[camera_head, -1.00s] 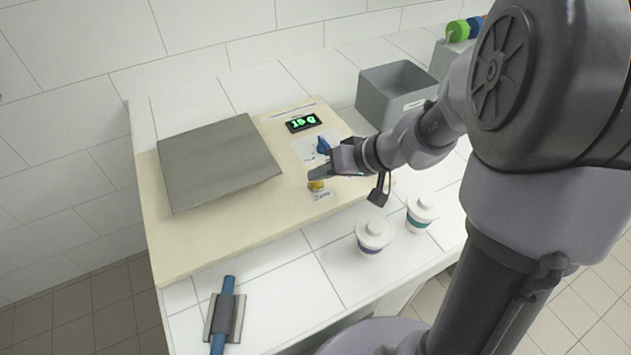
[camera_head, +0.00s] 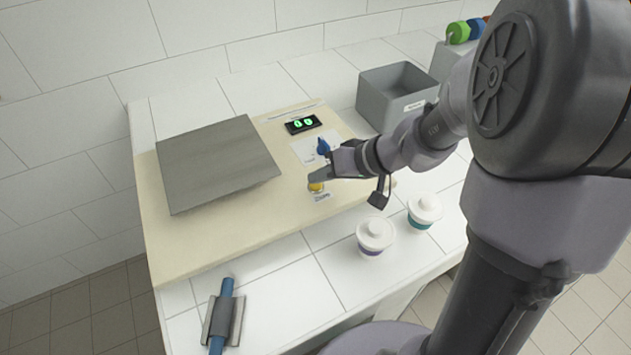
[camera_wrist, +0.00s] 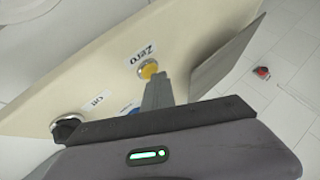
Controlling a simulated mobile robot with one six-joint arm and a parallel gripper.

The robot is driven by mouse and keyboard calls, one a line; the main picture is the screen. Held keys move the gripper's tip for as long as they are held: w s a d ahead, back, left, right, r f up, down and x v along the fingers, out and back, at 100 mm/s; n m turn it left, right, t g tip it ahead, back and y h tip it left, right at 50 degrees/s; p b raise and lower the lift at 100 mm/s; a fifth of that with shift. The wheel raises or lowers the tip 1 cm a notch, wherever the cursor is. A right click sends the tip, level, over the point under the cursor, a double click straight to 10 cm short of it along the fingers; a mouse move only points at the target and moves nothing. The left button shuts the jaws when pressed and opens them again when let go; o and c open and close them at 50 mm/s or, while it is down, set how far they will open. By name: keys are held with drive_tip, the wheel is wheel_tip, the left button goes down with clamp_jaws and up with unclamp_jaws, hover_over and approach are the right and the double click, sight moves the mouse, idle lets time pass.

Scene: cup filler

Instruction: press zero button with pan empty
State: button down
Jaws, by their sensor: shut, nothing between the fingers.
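The yellow zero button (camera_head: 316,187) is on the cream scale base (camera_head: 255,225), with its label in front. In the wrist view the yellow button (camera_wrist: 149,70) sits in a metal ring beside the word Zero. My gripper (camera_head: 313,178) is shut and empty, its tip at the button. In the wrist view my gripper's fingers (camera_wrist: 154,82) overlap the button's edge and appear to touch it; how far it is pressed in I cannot tell. The square grey pan (camera_head: 218,162) is bare. The display (camera_head: 303,124) shows green digits that look like zeros.
A blue knob (camera_head: 323,146) stands behind my gripper. Two white-lidded cups (camera_head: 375,234) (camera_head: 425,209) stand on the tiles at the right. A grey bin (camera_head: 398,93) is at the back right. A blue-handled tool (camera_head: 221,316) lies at the front left.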

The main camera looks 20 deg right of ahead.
sight(320, 186)
drive_tip(key=shift+r, duration=0.7)
wheel_tip(320, 186, up, 6)
drive_tip(key=p, duration=0.4)
idle(0.4)
